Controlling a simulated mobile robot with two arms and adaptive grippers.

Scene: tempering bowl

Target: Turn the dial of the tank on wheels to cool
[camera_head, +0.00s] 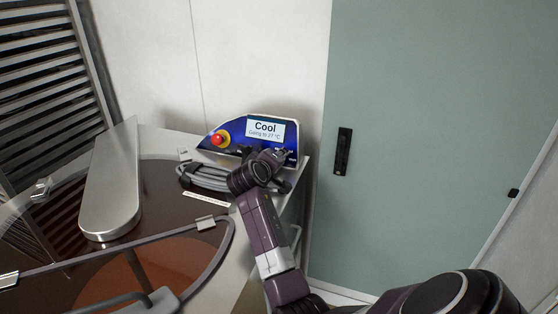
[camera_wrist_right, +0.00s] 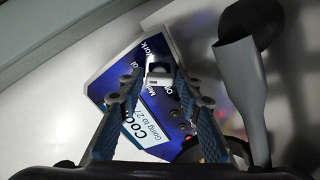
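The tank on wheels (camera_head: 160,139) fills the left of the head view, with a dark see-through lid. Its blue control panel (camera_head: 226,150) stands at the back right corner. The display (camera_head: 265,129) reads "Cool" and "Going to 27 °C". My right gripper (camera_head: 266,156) is at the panel's front and hides the dial there. In the right wrist view, the small white and black dial (camera_wrist_right: 160,78) lies between the two fingertips, which look slightly apart from it. My left gripper is not in view.
A red and yellow emergency button (camera_head: 219,139) is left of the display. A long steel piece (camera_head: 112,190) rises on the left. A grey-green door (camera_head: 430,130) and white wall stand behind.

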